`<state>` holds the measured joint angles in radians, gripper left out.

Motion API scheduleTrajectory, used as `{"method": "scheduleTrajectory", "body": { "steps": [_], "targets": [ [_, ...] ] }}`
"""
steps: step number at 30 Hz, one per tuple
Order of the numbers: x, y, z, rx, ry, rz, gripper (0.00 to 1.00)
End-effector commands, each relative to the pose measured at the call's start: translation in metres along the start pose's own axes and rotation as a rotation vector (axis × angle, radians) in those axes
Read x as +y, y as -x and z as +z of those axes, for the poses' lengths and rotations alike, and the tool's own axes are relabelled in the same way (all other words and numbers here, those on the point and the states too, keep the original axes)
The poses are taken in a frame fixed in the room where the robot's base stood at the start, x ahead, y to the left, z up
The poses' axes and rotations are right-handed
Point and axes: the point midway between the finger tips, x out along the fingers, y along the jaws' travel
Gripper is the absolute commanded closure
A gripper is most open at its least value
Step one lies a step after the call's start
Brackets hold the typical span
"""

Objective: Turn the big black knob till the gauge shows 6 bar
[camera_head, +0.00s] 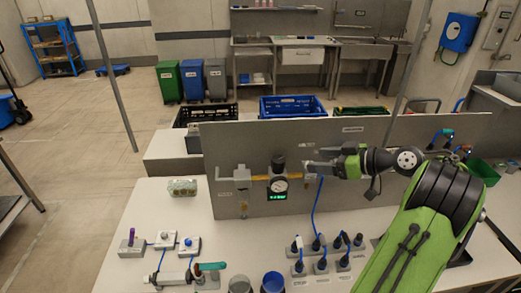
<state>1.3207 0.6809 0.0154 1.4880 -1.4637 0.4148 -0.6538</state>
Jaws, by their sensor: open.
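The big black knob (278,163) sits on top of the regulator on the grey upright panel. The round white-faced gauge (279,185) is just below it, with a lit green display (277,197) beneath. The needle and the digits are too small to read. My gripper (307,168) reaches in from the right, lies roughly level and points left. It is open, with its fingertips a short way right of the knob and apart from it in the picture. The distance in depth is hard to tell.
The grey panel (238,138) stands behind the gauge. A grey fitting (242,177) is mounted left of it. A blue hose (315,208) hangs below my gripper. A valve with a teal handle (210,266), two cups and several black-topped fittings stand on the white table (150,208).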

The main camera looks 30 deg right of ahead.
Motion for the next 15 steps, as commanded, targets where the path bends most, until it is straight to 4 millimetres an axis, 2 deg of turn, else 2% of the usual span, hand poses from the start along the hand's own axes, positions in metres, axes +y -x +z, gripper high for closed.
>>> {"method": "scheduleTrajectory", "body": {
  "steps": [15],
  "targets": [
    [-0.003, -0.121, 0.000, -0.004, -0.002, -0.007, 0.28]
  ]
}}
